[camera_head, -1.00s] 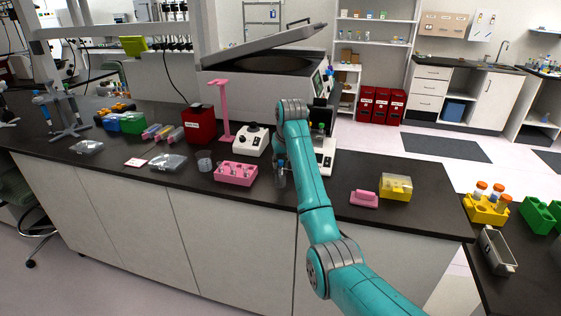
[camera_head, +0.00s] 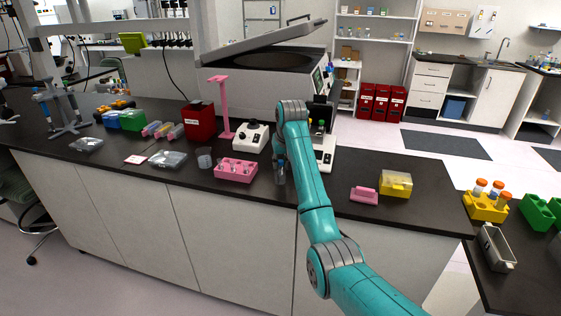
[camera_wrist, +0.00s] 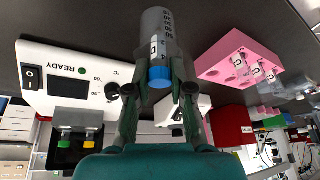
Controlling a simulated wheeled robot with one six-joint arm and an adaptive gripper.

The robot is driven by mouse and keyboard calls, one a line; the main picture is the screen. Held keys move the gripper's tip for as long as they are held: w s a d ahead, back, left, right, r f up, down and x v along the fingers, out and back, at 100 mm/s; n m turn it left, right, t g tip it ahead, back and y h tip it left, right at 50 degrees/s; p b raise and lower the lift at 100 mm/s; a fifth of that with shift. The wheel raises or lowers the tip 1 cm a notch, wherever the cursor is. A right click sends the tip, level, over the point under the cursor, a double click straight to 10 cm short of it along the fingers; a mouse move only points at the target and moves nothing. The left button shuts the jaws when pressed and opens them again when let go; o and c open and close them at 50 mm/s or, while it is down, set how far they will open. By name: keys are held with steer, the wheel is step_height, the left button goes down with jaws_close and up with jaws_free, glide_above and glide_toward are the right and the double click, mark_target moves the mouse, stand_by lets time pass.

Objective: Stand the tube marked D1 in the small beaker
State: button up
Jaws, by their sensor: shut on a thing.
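My gripper (camera_wrist: 159,84) is shut on a tube with a blue cap (camera_wrist: 158,77), held just at the cap. The label on the tube is only partly readable. Below the cap, the tube's body appears to be inside a clear grey beaker (camera_wrist: 157,22) with graduation marks. The tube looks about upright. In the head view, the beaker (camera_head: 280,174) stands on the dark bench just right of the pink rack, under my gripper (camera_head: 281,160). The fingers and arm partly hide the tube there. Whether the tube touches the beaker's floor cannot be seen.
A pink rack (camera_head: 236,179) holding small labelled tubes is close to the left. Another clear vessel (camera_head: 204,161) stands beyond it. A white device with a READY display (camera_wrist: 75,80) stands close behind. A pink block (camera_head: 364,196) and a yellow box (camera_head: 396,182) lie to the right.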

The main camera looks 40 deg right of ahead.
steer(key=o, duration=0.8)
